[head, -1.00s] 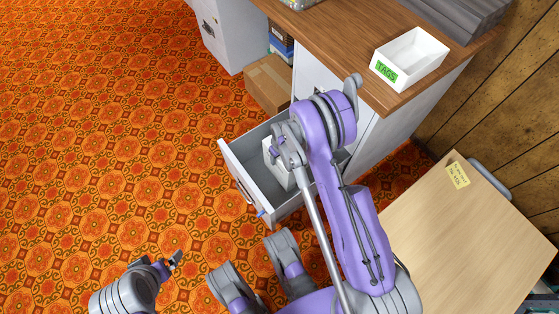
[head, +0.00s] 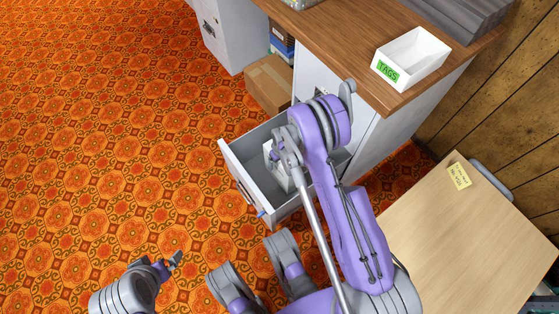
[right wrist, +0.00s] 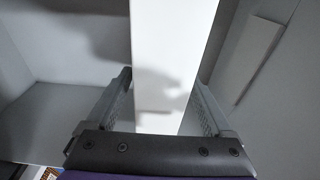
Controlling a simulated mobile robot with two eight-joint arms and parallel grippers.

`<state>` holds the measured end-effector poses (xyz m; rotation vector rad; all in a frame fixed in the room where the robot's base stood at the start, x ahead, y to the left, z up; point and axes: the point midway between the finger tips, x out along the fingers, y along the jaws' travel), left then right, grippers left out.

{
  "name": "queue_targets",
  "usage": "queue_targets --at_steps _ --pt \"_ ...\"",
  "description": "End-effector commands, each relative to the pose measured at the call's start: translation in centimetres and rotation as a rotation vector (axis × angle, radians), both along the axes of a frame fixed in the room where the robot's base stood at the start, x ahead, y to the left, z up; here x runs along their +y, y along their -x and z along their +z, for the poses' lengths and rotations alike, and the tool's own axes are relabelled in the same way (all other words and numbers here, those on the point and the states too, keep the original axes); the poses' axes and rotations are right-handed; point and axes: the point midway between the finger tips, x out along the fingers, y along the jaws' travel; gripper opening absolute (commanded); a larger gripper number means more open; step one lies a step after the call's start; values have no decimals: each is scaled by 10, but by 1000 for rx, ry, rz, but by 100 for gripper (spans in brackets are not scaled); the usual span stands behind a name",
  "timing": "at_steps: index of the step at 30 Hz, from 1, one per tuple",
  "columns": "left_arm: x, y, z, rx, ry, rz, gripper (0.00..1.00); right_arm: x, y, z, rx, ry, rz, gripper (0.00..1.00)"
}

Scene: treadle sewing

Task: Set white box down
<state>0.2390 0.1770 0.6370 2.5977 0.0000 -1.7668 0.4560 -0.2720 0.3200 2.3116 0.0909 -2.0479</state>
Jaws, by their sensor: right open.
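The white box (right wrist: 172,50) stands as a pale narrow block between the two fingers of my right gripper (right wrist: 163,88) in the right wrist view. The fingers are open, one on each side, with a visible gap on at least the right. In the head view the white box (head: 284,180) shows partly inside the open drawer (head: 262,195), under my right wrist, which hides much of it and the fingertips. Whether its underside touches the drawer floor is hidden. My left gripper (head: 175,261) is low over the carpet at the lower left, holding nothing I can see.
A white tray labelled TAGS (head: 424,55) stands on the wooden desktop (head: 350,45) above the drawer. A cardboard box (head: 268,85) is on the floor beyond. A light wooden table (head: 460,240) with a yellow note is at right. The carpet at left is clear.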

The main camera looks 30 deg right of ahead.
Motion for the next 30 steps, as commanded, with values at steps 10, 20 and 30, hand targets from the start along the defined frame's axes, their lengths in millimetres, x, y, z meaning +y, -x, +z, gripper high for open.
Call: queue_targets --at_steps 10,20,30 --pt "0 2 9 1 0 0 100 -1 5 46 0 0 0 86" --pt "0 4 23 0 0 0 100 -1 13 109 0 0 0 86" --pt "0 5 26 -1 0 0 100 11 22 161 -21 4 -7 86"
